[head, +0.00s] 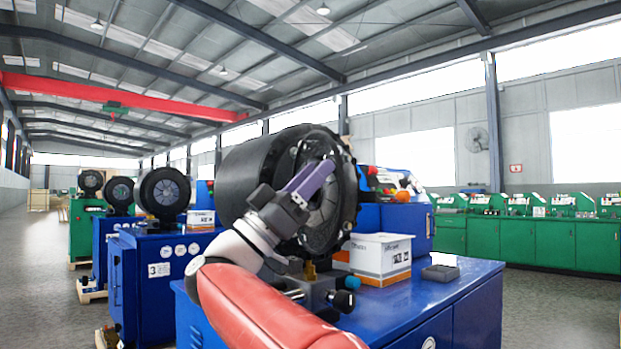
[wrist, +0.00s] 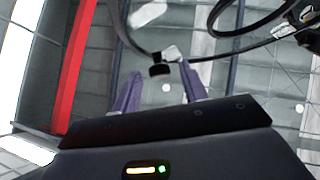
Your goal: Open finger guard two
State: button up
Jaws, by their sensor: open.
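A large black crimper head (head: 245,175) stands on a blue cabinet (head: 470,300) in the head view. Its round front face is partly hidden by my gripper (head: 325,168). My gripper has purple fingers and is raised in front of that face. In the wrist view my gripper (wrist: 160,76) is open, with a finger on each side. A thin, dark curved rim (wrist: 125,35), likely the finger guard, shows beyond the fingers, with a small dark tab (wrist: 160,71) between the fingertips. I cannot tell whether they touch. No number two is readable on this machine.
A white box (head: 380,260) and a small grey block (head: 440,272) sit on the cabinet top, right of the head. A blue crimper marked 3 (head: 160,270) stands to the left. Green machines (head: 540,240) line the right wall. Floor is open left.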

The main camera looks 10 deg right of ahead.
jog(key=b+v, duration=0.1)
jog(key=v, duration=0.7)
jog(key=shift+b, duration=0.35)
